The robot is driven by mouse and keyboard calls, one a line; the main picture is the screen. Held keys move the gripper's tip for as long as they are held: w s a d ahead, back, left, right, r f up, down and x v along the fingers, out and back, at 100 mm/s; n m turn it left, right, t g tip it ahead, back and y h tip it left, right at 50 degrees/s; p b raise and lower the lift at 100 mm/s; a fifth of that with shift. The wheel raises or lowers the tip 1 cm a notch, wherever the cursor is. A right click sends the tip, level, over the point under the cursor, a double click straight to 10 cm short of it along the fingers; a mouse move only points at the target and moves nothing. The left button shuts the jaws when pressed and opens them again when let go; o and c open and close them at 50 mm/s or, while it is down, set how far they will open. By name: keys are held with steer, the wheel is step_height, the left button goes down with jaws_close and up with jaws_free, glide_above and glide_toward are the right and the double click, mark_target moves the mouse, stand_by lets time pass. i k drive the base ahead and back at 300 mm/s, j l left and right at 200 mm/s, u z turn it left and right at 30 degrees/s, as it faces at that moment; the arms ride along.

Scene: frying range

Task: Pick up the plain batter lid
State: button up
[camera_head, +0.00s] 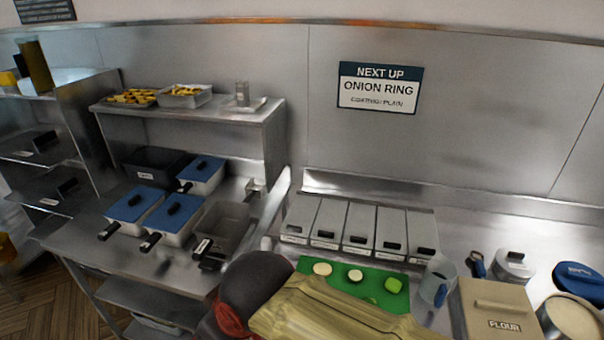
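I cannot single out the plain batter lid for sure, as most labels are too small to read. At the right edge a round blue lid (580,277) with pale lettering lies by a round pale tub (570,318); its lettering is not legible. A small round silver lid (515,258) with a dark handle sits on a white pot left of it. Part of my arm shows at the bottom middle, in front of the counter. My gripper's fingers do not show.
A beige flour box (495,305), a clear jug (438,280) and a green board (340,278) with cut pieces crowd the right counter. Grey lidded bins (360,230) stand behind. Blue-lidded fryers (172,215) are on the left. A wall sign (379,88) reads onion ring, plain.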

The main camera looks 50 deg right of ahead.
mark_target(579, 278)
steer(key=z, duration=1.4)
steer(key=k+l+z, duration=0.1)
steer(key=z, duration=1.3)
steer(key=l+z, duration=0.1)
steer(key=z, duration=0.85)
steer(key=i+l+u, duration=0.1)
steer(key=i+l, duration=0.15)
steer(key=i+l+u, duration=0.1)
steer(key=i+l, duration=0.2)
steer(key=i+l+u, duration=0.1)
steer(key=i+l, duration=0.15)
steer(key=l, duration=0.15)
steer(key=i+l, duration=0.2)
steer(key=l, duration=0.15)
steer(key=i+l+u, duration=0.25)
steer(key=i+l, duration=0.25)
steer(key=l, duration=0.2)
steer(key=i+l+u, duration=0.1)
steer(key=l, duration=0.3)
steer(key=i, duration=0.1)
